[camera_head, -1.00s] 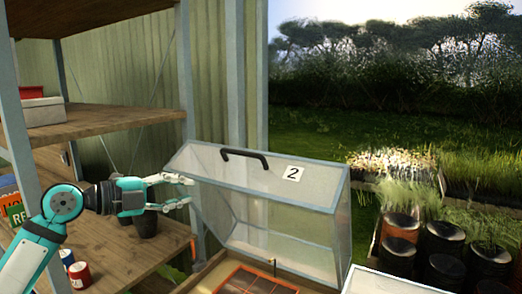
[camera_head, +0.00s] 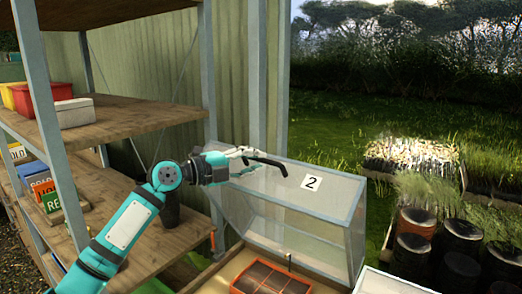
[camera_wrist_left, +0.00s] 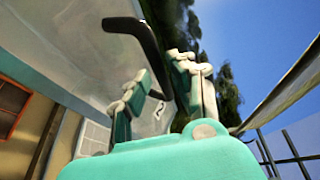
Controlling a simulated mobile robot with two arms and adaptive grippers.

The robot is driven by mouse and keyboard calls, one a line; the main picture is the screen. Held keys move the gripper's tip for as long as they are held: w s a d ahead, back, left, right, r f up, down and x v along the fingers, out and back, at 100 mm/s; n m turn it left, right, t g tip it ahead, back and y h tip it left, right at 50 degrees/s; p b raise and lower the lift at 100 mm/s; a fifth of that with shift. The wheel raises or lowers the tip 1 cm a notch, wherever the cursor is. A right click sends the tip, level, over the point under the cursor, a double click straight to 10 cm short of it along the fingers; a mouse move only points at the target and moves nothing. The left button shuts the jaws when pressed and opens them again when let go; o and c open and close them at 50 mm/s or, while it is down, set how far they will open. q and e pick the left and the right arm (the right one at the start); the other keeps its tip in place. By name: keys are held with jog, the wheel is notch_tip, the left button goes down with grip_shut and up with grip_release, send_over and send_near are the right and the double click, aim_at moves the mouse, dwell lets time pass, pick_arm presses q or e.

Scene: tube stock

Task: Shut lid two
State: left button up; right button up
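Lid two (camera_head: 322,208) is a clear panelled lid in a grey frame, marked with a white "2" label (camera_head: 312,183). It stands raised above the wooden bed frame (camera_head: 212,272). Its black bar handle (camera_head: 268,162) is on the upper face; the handle also shows in the left wrist view (camera_wrist_left: 135,27). My left gripper (camera_head: 244,158) is at the left end of the handle. In the left wrist view the handle runs between the two fingers (camera_wrist_left: 163,78), with a gap still visible beside it, so they look open. My right gripper is not in view.
Wooden shelves (camera_head: 125,117) with a white box (camera_head: 74,113) and seed packets stand at the left. A dark pot (camera_head: 171,212) is on the lower shelf behind my arm. An orange tray (camera_head: 272,278) lies in the bed. Black pots (camera_head: 411,255) stand at the right.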

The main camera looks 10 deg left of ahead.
pick_arm(q)
jog(key=shift+p+x, duration=0.35)
jog(key=shift+x, duration=0.9)
grip_shut()
jog(key=shift+f, duration=0.1)
